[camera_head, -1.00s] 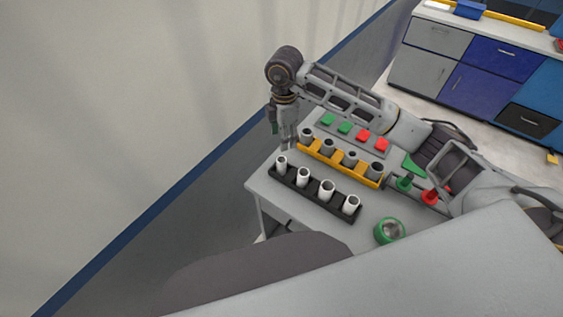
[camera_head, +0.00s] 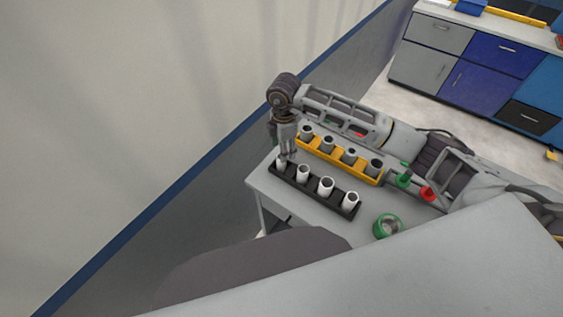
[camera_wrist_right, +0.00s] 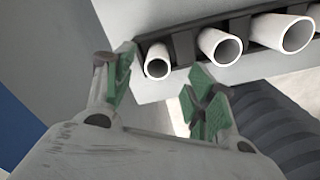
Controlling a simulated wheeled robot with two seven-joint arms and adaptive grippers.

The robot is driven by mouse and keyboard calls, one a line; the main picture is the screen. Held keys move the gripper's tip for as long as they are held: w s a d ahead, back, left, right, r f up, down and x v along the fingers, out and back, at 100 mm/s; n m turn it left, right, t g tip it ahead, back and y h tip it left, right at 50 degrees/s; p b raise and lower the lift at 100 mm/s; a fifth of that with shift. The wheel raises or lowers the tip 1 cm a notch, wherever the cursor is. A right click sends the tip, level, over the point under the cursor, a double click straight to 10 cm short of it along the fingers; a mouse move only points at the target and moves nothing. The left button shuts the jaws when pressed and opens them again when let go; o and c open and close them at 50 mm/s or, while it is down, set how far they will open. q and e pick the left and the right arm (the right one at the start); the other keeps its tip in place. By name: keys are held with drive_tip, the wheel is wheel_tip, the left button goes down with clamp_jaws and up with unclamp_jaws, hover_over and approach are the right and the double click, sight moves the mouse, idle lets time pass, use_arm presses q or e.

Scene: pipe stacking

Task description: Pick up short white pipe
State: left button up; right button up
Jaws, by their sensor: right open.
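A black rack (camera_head: 315,197) on the grey table holds a row of upright white pipes. The leftmost, narrowest white pipe (camera_head: 281,166) stands at the rack's far-left end. My right gripper (camera_head: 285,154) points down at this pipe, and the fingertips partly cover its top. In the right wrist view, the open green-padded fingers (camera_wrist_right: 160,88) sit on either side of the narrow pipe's open end (camera_wrist_right: 157,67), with gaps on both sides. Wider white pipes (camera_wrist_right: 222,47) stand beside it. My left gripper is not in view.
A yellow rack (camera_head: 340,163) with grey pipes stands just behind the black rack. A green ring-shaped object (camera_head: 388,225) and green (camera_head: 403,178) and red (camera_head: 428,193) pieces lie to the right. The table's left edge is close to the narrow pipe.

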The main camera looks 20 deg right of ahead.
drive_tip(key=shift+f, duration=0.6)
drive_tip(key=shift+a+f+p, duration=0.15)
drive_tip(key=shift+f+p, duration=0.2)
drive_tip(key=shift+f, duration=0.95)
drive_tip(key=shift+a+f+p, duration=0.15)
drive_tip(key=shift+f+p, duration=0.15)
drive_tip(key=shift+f, duration=1)
drive_tip(key=shift+c, duration=0.4)
drive_tip(key=c, duration=0.9)
